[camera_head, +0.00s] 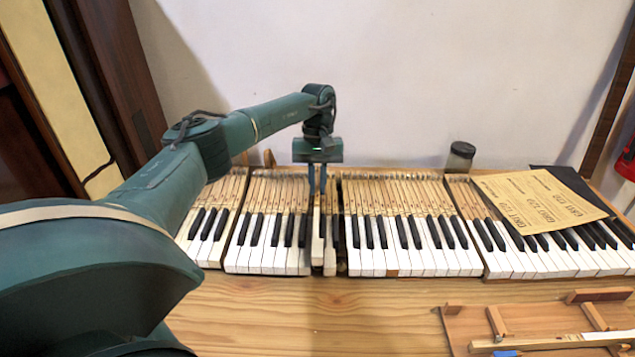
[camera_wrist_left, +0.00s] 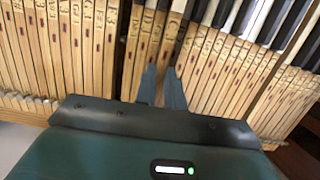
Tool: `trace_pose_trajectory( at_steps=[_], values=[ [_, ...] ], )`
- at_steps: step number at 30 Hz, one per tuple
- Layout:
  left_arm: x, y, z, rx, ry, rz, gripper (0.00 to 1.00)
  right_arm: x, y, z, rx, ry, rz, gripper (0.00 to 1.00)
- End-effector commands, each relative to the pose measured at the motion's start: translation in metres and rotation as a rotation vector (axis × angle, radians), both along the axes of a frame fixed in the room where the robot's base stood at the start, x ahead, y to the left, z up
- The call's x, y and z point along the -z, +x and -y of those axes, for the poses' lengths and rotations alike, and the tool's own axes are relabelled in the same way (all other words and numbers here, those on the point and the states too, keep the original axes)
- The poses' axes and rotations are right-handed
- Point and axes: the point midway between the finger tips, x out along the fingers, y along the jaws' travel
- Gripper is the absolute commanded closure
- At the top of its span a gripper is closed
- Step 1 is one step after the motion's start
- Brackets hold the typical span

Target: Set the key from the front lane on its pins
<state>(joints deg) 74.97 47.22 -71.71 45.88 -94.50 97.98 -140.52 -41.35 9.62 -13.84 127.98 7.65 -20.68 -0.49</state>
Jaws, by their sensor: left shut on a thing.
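My left gripper (camera_head: 317,180) reaches down over the keyboard and is shut on a wooden piano key with a white front (camera_head: 318,250). The key lies lengthwise in a gap in the row, between the left-middle block of keys (camera_head: 268,262) and the right-middle block (camera_head: 400,262). In the left wrist view, the gripper's fingertips (camera_wrist_left: 162,88) close around the wooden shank, with lettered shanks (camera_wrist_left: 90,60) on both sides. The pins under the key are hidden, and I cannot tell whether it is seated. My right gripper is not in view.
A wooden tray (camera_head: 465,320) with raised strips and a pale key-like piece (camera_head: 560,341) is at the lower right. Paper sheets (camera_head: 545,205) lie over the right-hand keys. A dark-lidded jar (camera_head: 460,157) stands behind.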

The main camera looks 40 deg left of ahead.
Motion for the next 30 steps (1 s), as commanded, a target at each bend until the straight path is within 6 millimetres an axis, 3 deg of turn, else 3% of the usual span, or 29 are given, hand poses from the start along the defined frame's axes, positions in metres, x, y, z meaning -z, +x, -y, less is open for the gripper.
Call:
trace_pose_trajectory(
  at_steps=[21, 22, 24, 30],
  values=[
    [0.011, 0.0, 0.0, 0.0, 0.0, 0.0, 1.0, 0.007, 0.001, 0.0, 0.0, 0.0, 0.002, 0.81],
    [0.011, 0.0, 0.0, 0.0, 0.0, 0.0, 0.88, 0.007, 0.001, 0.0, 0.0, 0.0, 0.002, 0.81],
    [0.011, 0.0, 0.0, 0.0, 0.0, 0.0, 0.83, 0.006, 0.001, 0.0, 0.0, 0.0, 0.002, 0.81],
    [0.011, 0.0, 0.0, 0.0, 0.0, 0.0, 0.83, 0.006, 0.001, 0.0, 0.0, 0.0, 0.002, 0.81]
  ],
)
